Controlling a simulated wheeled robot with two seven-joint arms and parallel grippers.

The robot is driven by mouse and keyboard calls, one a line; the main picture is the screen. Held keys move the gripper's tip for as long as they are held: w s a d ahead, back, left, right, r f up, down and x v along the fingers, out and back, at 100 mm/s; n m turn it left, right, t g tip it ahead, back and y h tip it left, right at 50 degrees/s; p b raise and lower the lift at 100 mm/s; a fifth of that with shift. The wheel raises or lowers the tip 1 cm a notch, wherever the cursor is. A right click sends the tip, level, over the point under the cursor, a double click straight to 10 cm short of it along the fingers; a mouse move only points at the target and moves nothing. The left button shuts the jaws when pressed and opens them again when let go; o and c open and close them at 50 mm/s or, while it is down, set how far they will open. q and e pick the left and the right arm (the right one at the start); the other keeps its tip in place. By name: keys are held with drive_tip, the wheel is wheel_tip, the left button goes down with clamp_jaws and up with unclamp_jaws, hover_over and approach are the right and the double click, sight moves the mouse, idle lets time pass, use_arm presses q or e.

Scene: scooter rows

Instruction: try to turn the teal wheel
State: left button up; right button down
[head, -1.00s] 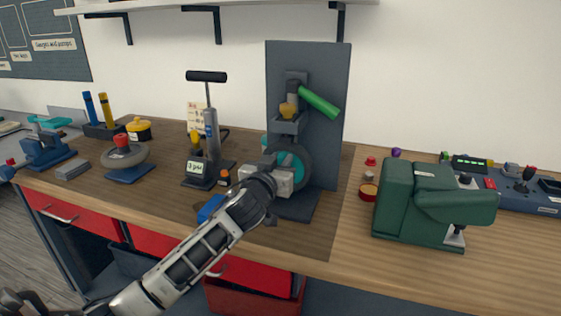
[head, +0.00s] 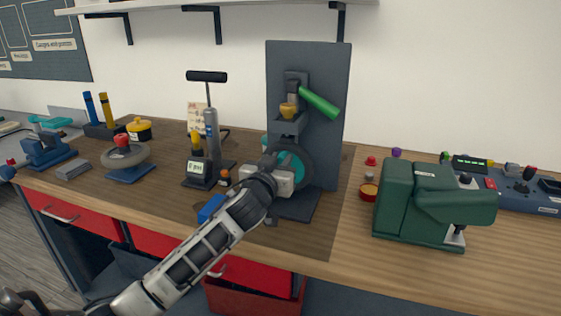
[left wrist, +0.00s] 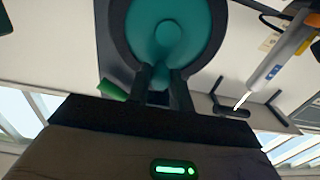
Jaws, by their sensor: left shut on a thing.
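The teal wheel (head: 291,163), with a dark tyre around it, stands upright on a grey stand with a tall back plate (head: 335,150). My left gripper (head: 270,160) is at the wheel's near left side and partly covers it. In the left wrist view, the wheel's teal face (left wrist: 168,32) fills the top middle. My right gripper is in neither view.
A green lever (head: 320,103) and a yellow part (head: 289,110) sit above the wheel. A hand pump (head: 211,130) stands to the left and a green machine (head: 425,205) to the right. A blue block (head: 210,208) lies near my forearm.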

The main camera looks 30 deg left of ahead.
use_arm(q)
drive_tip(key=shift+a, duration=0.2)
drive_tip(key=shift+d, duration=0.2)
idle(0.5)
drive_tip(key=o, duration=2.1)
drive_tip(key=shift+d, duration=0.1)
drive_tip(key=shift+o, duration=0.2)
drive_tip(key=p+v, duration=0.1)
drive_tip(key=v, duration=0.7)
